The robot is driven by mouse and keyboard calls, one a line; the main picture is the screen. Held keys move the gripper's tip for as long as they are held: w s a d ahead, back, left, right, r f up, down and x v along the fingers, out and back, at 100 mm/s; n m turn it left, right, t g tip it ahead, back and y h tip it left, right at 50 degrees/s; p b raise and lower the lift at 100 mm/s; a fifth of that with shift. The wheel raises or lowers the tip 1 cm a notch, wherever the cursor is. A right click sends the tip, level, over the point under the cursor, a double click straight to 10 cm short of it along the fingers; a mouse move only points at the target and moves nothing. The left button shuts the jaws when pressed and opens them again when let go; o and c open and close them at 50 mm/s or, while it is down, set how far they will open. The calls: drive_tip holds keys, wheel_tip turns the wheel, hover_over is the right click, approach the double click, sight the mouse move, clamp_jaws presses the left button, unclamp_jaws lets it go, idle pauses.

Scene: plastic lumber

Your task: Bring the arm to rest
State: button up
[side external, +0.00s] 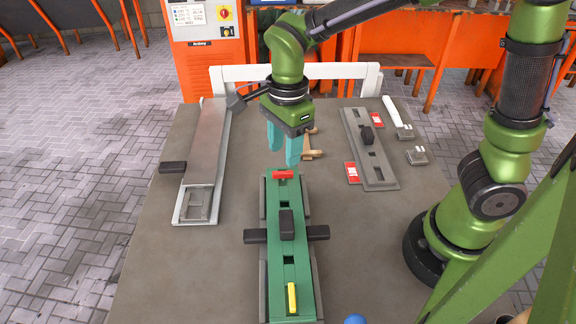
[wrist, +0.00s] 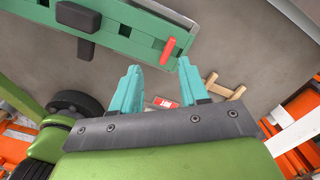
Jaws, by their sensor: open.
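My gripper (side external: 284,146) has teal fingers and hangs above the table, just behind the far end of the green plank assembly (side external: 289,264). The fingers are apart and nothing shows between them. In the wrist view my gripper (wrist: 158,78) points toward the bare grey table, with the green assembly at the upper left. I cannot tell whether the fingers clear the red piece closely.
A grey metal channel (side external: 205,150) lies at the left, with a black block (side external: 173,167) beside it. A grey slotted plate (side external: 368,148) lies at the right, near red cards (side external: 352,172). Wooden pieces (side external: 312,154) lie behind my gripper. A blue ball (side external: 355,320) shows at the front edge.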

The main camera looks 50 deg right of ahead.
drive_tip(key=s+d+r+n+t+y, duration=0.1)
drive_tip(key=s+d+r+n+t, duration=0.6)
drive_tip(key=n, duration=0.9)
drive_tip(key=shift+s+d+r+y, duration=0.3)
drive_tip(key=shift+s+d+r, duration=0.45)
drive_tip(key=shift+s+r, duration=0.45)
